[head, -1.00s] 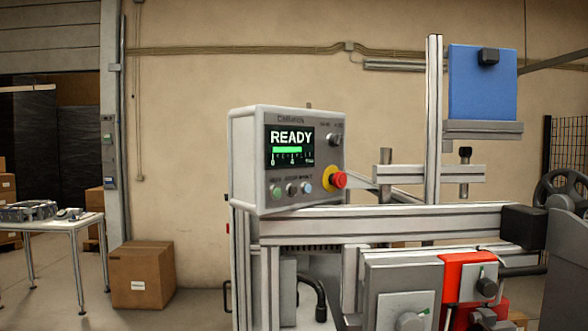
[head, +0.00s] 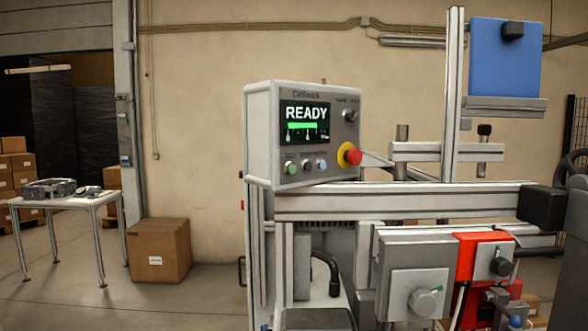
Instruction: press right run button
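A grey control panel (head: 258,140) stands upright on the machine frame, near the middle of the head view. Its lit screen (head: 305,122) reads READY above a green bar. My gripper is not in view.
A metal rail (head: 400,204) runs right from under the panel. Grey and red boxes (head: 468,256) hang below it. A blue plate (head: 490,65) is on a post at upper right. A cardboard box (head: 159,250) and white table (head: 78,200) stand left.

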